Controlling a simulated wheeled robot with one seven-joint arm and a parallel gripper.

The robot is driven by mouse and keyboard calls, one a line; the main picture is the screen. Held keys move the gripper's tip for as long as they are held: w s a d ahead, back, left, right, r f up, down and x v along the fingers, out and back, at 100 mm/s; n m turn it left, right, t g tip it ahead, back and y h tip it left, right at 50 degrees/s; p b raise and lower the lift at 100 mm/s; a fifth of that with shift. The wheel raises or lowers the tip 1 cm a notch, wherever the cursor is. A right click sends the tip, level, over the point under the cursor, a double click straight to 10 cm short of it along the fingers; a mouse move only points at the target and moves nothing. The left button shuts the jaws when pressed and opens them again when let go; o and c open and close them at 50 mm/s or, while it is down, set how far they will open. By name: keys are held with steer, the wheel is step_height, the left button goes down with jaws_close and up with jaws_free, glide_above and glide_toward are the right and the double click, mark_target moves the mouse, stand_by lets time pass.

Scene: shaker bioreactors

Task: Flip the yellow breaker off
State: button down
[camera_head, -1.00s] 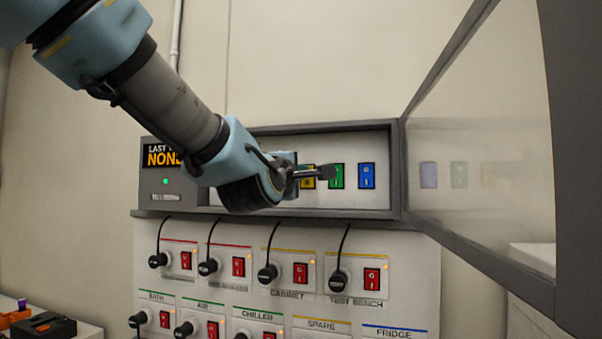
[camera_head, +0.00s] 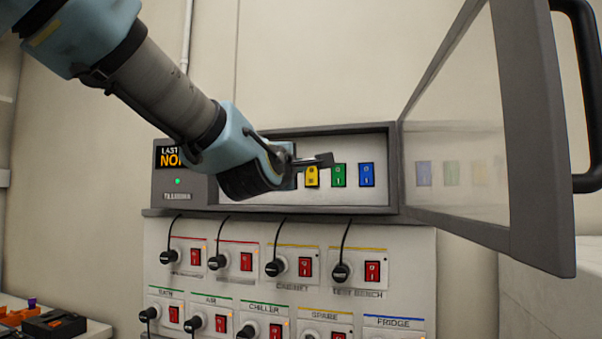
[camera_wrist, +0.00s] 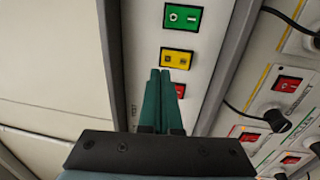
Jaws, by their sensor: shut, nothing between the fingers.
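The yellow breaker (camera_head: 312,176) sits in the open breaker box, between a green breaker (camera_head: 338,175) and a red one mostly hidden behind my gripper in the head view. My gripper (camera_head: 326,160) is shut and empty, its fingers in front of the breaker row, just above the yellow breaker in the picture. In the wrist view the shut fingertips (camera_wrist: 160,74) point at the yellow breaker (camera_wrist: 177,58), close to its lower edge. The red breaker (camera_wrist: 180,90) shows partly beside them. I cannot tell whether the fingers touch the yellow breaker or which way its rocker is tilted.
A blue breaker (camera_head: 366,174) is at the row's right end. The box's glazed door (camera_head: 545,150) stands open at the right. Below the box is a panel (camera_head: 210,290) of plugs, cords and red switches. A display (camera_head: 168,157) is partly covered by my arm.

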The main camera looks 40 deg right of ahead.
steer(key=r+b+v, duration=0.2)
steer(key=b+v, duration=0.1)
steer(key=v, duration=0.5)
steer(key=shift+s+a, duration=0.2)
steer(key=shift+a, duration=0.2)
steer(key=w+a+f+m+y, duration=0.1)
steer(key=w+a+f+y, duration=0.2)
steer(key=w+f, duration=0.4)
steer(key=w+a+f+m+y, duration=0.1)
steer(key=w+a+f+y, duration=0.3)
steer(key=f, duration=0.4)
steer(key=w+a+f+m+g+y, duration=0.1)
steer(key=w+a+f+y, duration=0.15)
steer(key=a+f, duration=0.35)
steer(key=w+a+f+m+g+y, duration=0.1)
steer(key=w+a+f, duration=0.35)
steer(key=f, duration=0.35)
steer(key=s+a+f+m+g+y, duration=0.2)
steer(key=s+a+f+g, duration=0.1)
steer(key=a+f, duration=0.6)
steer(key=s+a+f+m+g+y, duration=0.1)
steer(key=s+a+f+g+y, duration=0.2)
steer(key=a, duration=1.2)
step_height(320, 180, down, 6)
steer(key=s+g, duration=0.1)
steer(key=s, duration=0.2)
steer(key=shift+a+m, duration=0.2)
steer(key=shift+m, duration=0.2)
